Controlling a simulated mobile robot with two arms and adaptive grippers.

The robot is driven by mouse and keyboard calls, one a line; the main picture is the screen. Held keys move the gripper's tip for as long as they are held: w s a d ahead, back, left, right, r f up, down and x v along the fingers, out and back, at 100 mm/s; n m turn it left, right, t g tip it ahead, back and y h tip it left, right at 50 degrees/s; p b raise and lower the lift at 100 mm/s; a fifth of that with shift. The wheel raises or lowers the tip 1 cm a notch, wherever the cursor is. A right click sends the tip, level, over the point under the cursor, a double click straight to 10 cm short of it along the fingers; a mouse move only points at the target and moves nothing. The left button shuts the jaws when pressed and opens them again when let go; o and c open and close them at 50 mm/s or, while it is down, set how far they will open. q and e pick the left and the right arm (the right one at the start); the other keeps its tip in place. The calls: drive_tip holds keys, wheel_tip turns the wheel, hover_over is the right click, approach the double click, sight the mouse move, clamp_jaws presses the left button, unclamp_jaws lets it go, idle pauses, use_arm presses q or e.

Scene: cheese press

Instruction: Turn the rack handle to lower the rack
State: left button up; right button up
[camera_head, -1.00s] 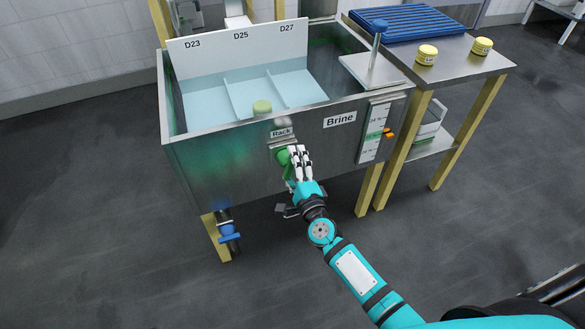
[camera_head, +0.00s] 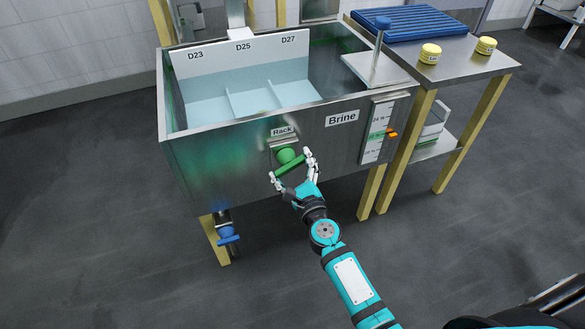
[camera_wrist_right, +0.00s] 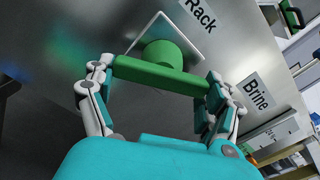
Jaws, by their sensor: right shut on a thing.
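The green rack handle is a round knob (camera_head: 287,155) with a crossbar (camera_head: 290,166), under the "Rack" label on the front of the brine tank. My right gripper (camera_head: 293,168) is shut on the crossbar, one finger at each end. The bar is tilted, its right end higher in the head view. In the right wrist view the bar (camera_wrist_right: 160,75) spans between the fingers, the knob behind it. The white rack (camera_head: 215,58), labelled D23, D25 and D27, stands in the tank. The tank's front wall hides its lower part. My left gripper is out of view.
The steel tank (camera_head: 235,165) has a gauge (camera_head: 378,131) with an orange marker on its front right. A blue valve (camera_head: 228,233) hangs below left. A side table (camera_head: 460,66) holds two yellow jars and a blue slatted tray. The floor in front is free.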

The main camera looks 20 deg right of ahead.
drive_tip(key=shift+f+m, duration=0.15)
drive_tip(key=shift+m, duration=0.15)
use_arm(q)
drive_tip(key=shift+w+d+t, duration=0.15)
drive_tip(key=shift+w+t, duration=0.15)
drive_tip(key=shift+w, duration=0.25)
use_arm(e)
drive_tip(key=shift+m, duration=0.4)
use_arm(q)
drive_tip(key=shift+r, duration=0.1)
use_arm(e)
drive_tip(key=shift+a, duration=0.1)
drive_tip(key=o, duration=1)
drive_tip(key=shift+c, duration=0.2)
drive_tip(key=s, duration=1.2)
drive_tip(key=shift+d, duration=0.25)
